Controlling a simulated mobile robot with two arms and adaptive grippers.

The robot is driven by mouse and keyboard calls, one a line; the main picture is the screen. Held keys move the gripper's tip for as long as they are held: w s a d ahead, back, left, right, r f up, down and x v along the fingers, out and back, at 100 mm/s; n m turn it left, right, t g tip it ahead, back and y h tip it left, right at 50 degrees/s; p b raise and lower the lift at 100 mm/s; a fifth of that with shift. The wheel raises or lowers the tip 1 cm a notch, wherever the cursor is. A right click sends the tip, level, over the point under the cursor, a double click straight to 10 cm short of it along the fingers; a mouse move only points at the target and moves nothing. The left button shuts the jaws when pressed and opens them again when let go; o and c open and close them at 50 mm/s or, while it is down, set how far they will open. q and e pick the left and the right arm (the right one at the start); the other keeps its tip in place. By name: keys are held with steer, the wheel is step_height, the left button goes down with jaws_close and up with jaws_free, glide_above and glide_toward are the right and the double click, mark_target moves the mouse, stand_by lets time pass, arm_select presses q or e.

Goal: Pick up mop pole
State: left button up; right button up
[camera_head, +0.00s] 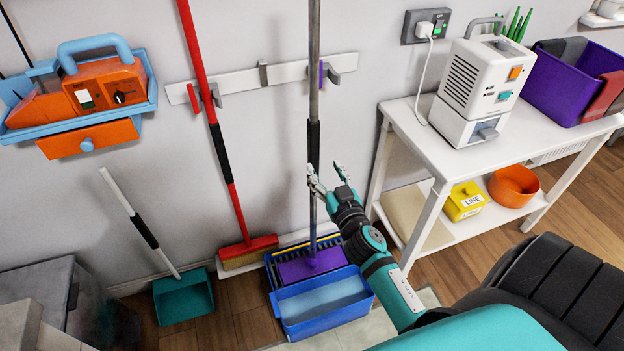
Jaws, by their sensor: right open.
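The mop pole (314,80) is grey with a black grip. It stands upright against the wall rail, beside a purple clip. Its purple mop head (310,264) rests in the blue bucket (322,305). My right gripper (327,174) is open, with its fingers pointing up beside the lower pole, just below the black grip. Its left finger overlaps the pole in the picture; I cannot tell whether they touch. My left gripper is not in view.
A red broom (201,70) hangs left of the mop, with a teal dustpan (184,298) farther left. A white table (405,112) stands to the right, carrying a white machine (478,85) and purple bin (570,85). A blue tray (150,85) is on the left wall.

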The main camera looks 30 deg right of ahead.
mark_target(315, 152)
steer(key=x, duration=0.9)
steer(key=shift+p, duration=0.3)
steer(key=shift+c, duration=0.3)
jaws_close()
steer(key=shift+r, duration=0.2)
